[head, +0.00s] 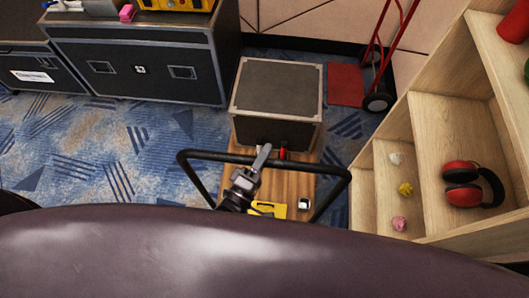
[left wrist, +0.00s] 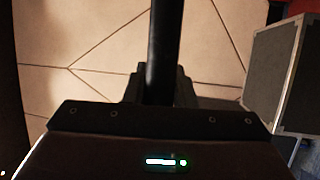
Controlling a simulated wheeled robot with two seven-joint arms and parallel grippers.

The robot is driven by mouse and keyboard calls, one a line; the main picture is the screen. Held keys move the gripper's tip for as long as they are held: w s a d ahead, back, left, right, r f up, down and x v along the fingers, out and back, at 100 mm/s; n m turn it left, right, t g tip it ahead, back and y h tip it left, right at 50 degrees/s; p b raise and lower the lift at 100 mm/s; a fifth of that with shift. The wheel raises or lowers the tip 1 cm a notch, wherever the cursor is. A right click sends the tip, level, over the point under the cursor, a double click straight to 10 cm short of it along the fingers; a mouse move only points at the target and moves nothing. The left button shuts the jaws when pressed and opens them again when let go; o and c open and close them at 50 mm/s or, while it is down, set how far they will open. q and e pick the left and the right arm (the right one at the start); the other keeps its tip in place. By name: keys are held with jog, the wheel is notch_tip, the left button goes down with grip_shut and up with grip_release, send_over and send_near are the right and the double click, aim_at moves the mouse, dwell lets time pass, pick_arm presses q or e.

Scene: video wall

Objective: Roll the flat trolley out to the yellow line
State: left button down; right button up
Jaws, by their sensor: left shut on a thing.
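The flat trolley has a wooden deck (head: 298,186) and a black push handle (head: 318,168), both in the head view. A black case with metal edges (head: 277,90) stands on its far part. A yellow item (head: 268,209) and a small white item (head: 304,204) lie on the near part of the deck. My left gripper (head: 262,158) is shut on the handle bar near its middle. In the left wrist view the black bar (left wrist: 163,55) runs between my fingers. My right gripper is in neither view. I see no yellow line on the floor.
Large black flight cases (head: 140,68) stand at the back left. A red hand truck (head: 378,100) leans at the back wall. Wooden shelving (head: 395,222) with red ear defenders (head: 470,186) is close on the right. Blue patterned carpet (head: 85,150) is open on the left.

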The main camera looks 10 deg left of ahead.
pick_arm(q)
jog(key=c, duration=1.2)
grip_release()
jog(key=b+v, duration=0.2)
jog(key=v, duration=0.5)
jog(key=shift+s, duration=0.4)
jog(key=shift+a+f, duration=0.1)
jog(key=shift+f, duration=0.05)
